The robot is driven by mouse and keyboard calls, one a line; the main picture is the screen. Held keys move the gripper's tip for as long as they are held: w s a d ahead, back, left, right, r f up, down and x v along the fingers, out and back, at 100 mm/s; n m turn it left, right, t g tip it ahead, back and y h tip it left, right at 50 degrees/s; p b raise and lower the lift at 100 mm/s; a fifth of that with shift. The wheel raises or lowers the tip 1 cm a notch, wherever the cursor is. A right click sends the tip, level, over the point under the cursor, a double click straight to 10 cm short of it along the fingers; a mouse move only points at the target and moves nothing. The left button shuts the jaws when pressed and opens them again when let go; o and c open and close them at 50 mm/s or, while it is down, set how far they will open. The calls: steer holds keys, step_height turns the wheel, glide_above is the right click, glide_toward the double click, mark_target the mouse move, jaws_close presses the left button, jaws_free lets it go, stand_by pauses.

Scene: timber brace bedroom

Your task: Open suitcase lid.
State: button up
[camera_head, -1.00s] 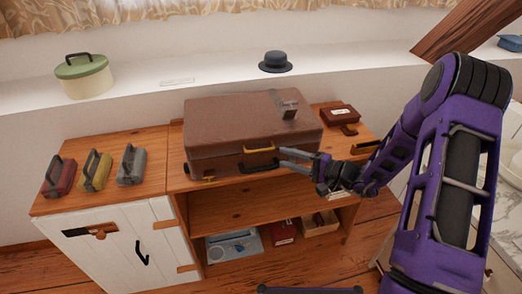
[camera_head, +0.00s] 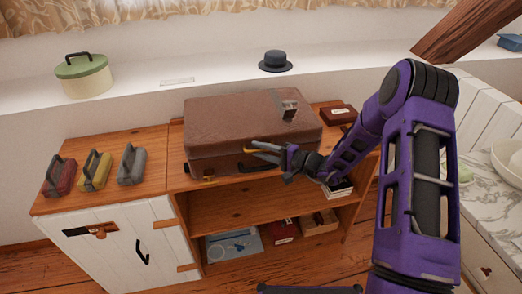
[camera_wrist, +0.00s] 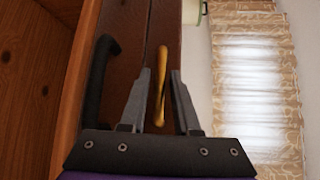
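The brown suitcase (camera_head: 235,115) lies flat and closed on the wooden cabinet top. Its yellow handle (camera_wrist: 161,65) is on the front of the lid; in the head view my fingers partly cover it. A black handle (camera_wrist: 98,85) sits on the lower half of the suitcase, left of the yellow one in the wrist view. My gripper (camera_wrist: 161,75) is at the suitcase front, fingers apart, one on each side of the yellow handle. A gap shows between the handle and at least the right finger.
Red, yellow and grey small cases (camera_head: 131,165) stand left on the cabinet top (camera_head: 150,192). A dark red box (camera_head: 338,114) lies right of the suitcase. A ledge behind holds a green-lidded pot (camera_head: 84,77) and a dark hat (camera_head: 275,62). Open shelves lie below.

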jaws_close()
stand_by(1.1)
